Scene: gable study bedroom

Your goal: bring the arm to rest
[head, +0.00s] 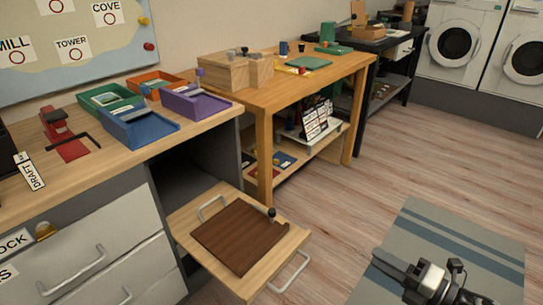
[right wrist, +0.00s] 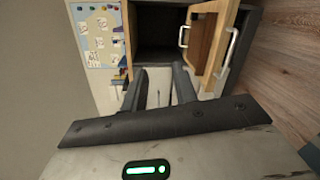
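My right gripper (head: 400,273) is low at the bottom right of the head view, over the striped rug and apart from the furniture. In the right wrist view its two fingers (right wrist: 159,88) stand apart with nothing between them, so it is open and empty. My left gripper is not in view.
A pulled-out wooden front (head: 181,222) with metal handles and a dark brown board (head: 240,237) juts from the grey cabinet. A desk (head: 200,125) with coloured trays and a wooden table (head: 270,97) stand behind. The striped rug (head: 440,228) and floor around are clear.

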